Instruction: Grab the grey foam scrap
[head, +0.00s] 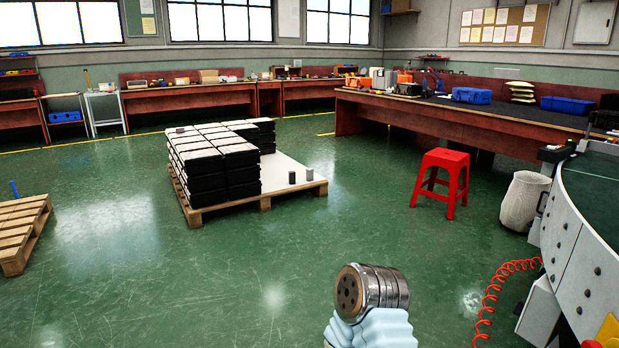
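I cannot pick out the grey foam scrap for certain. Two small dark grey upright pieces, a left one (292,178) and a right one (309,174), stand apart on the bare white part of the loaded pallet (262,202). A small dark flat piece (178,130) lies on top of the stack there. They are too small to tell their material. Neither of my grippers shows. A metal-ended part with a pale blue sleeve at the bottom centre looks like part of my arm, far from the pallet.
Black, white-topped blocks (215,165) are stacked on the pallet. An empty pallet (22,230) lies left. A red stool (440,182), a pale sack (525,202) and the curved conveyor (585,225) with an orange coiled hose (490,300) are right. Green floor between is clear.

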